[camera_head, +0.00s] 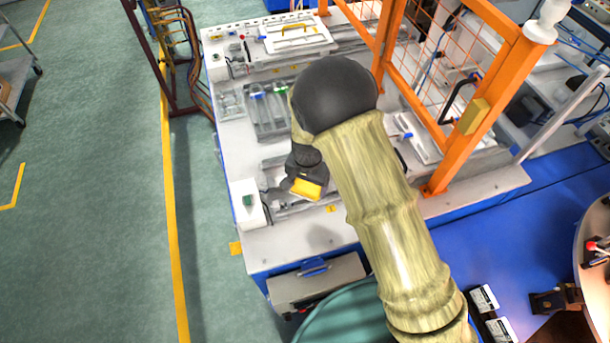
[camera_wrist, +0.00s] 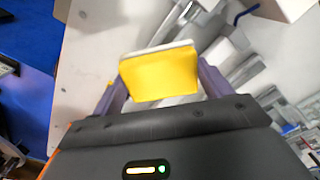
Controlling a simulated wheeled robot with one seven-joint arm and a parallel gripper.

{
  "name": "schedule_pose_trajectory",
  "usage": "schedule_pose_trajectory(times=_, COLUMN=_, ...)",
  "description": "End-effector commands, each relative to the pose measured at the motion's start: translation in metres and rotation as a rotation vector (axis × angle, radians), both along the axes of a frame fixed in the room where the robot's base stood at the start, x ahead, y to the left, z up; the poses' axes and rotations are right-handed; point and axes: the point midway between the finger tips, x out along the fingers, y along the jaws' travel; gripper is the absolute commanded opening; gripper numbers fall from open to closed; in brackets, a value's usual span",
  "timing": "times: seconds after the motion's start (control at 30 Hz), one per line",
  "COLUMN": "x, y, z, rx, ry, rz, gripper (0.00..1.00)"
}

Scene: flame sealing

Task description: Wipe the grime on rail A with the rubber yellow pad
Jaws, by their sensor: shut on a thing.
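A yellow pad (camera_wrist: 160,77) with a pale backing edge is held between the two fingers of my gripper (camera_wrist: 155,88) in the wrist view. In the head view the yellow pad (camera_head: 306,188) shows below the dark wrist of my gripper (camera_head: 304,182), over the near part of the white workbench. Grey metal rails (camera_head: 295,210) lie on the bench close to the pad; they also show in the wrist view (camera_wrist: 240,65). I cannot tell whether the pad touches a rail. I cannot make out which rail is A, and no grime is clear. My arm hides part of the bench.
An orange mesh guard frame (camera_head: 450,110) stands on the bench's right side. A white box with a green button (camera_head: 248,203) sits at the left edge. A grey tray (camera_head: 268,112) with items lies farther back. The bench's front corner (camera_head: 290,245) is clear.

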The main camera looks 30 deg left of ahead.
Motion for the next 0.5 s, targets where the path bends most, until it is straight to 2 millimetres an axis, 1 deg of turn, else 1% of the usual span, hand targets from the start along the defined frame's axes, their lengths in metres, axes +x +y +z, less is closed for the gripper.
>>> schedule_pose_trajectory(times=0.03, x=0.001, y=-0.001, z=0.009, rx=0.0, ry=0.0, rz=-0.002, gripper=0.56)
schedule_pose_trajectory(times=0.2, x=0.001, y=-0.002, z=0.022, rx=0.0, ry=0.0, rz=-0.003, gripper=0.56)
schedule_pose_trajectory(times=0.33, x=0.001, y=-0.001, z=0.027, rx=0.0, ry=0.0, rz=-0.002, gripper=0.56)
schedule_pose_trajectory(times=0.5, x=0.002, y=-0.003, z=0.027, rx=0.0, ry=0.0, rz=-0.005, gripper=0.56)
